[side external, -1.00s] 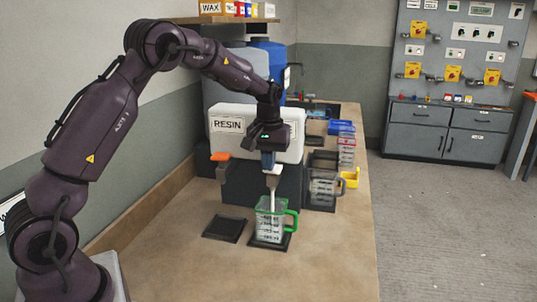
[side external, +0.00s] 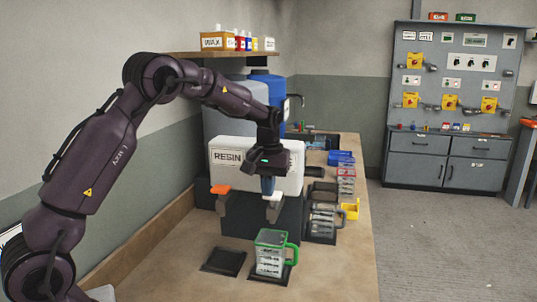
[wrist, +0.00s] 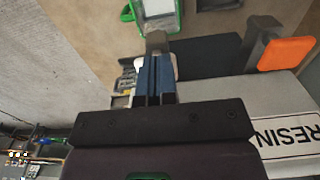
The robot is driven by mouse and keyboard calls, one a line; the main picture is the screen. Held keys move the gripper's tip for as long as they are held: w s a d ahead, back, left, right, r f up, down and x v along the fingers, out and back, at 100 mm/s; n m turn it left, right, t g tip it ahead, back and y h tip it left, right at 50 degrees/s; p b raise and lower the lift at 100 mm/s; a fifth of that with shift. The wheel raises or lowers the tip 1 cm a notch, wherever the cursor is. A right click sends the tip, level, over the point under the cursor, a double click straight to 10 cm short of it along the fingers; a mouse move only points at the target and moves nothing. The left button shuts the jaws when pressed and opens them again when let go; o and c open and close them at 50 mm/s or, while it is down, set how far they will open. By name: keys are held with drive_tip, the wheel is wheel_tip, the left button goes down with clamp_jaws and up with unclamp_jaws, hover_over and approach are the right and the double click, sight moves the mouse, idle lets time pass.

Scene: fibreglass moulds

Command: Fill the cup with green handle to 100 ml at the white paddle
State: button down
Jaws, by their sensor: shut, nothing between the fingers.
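The clear cup with green handle (side external: 270,254) stands upright on a dark pad below the dispenser's right outlet. Its green rim also shows at the top of the wrist view (wrist: 128,12). Pale content shows inside, but I cannot read its level against the marks. The white paddle (side external: 273,196) is on the resin dispenser above the cup, with no stream below it. My gripper (side external: 268,188) is shut and empty, pointing down at the white paddle. Its blue fingers (wrist: 155,72) partly cover the paddle in the wrist view; I cannot tell whether they touch it.
An orange paddle (side external: 220,189) sits left of the white one, above an empty dark pad (side external: 224,262). The white RESIN container (side external: 232,172) is behind my gripper. Other jugs (side external: 323,218) stand at the right.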

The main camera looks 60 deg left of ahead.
wheel_tip(320, 180, up, 12)
idle(0.3)
drive_tip(key=shift+f, duration=0.1)
idle(0.8)
drive_tip(key=shift+s+a+r, duration=0.15)
drive_tip(key=shift+a+r, duration=0.15)
drive_tip(key=shift+r, duration=0.2)
drive_tip(key=shift+s+a+r, duration=0.15)
drive_tip(key=shift+a+r, duration=0.1)
drive_tip(key=shift+r, duration=0.25)
wheel_tip(320, 180, down, 14)
drive_tip(key=shift+f, duration=0.1)
idle(0.4)
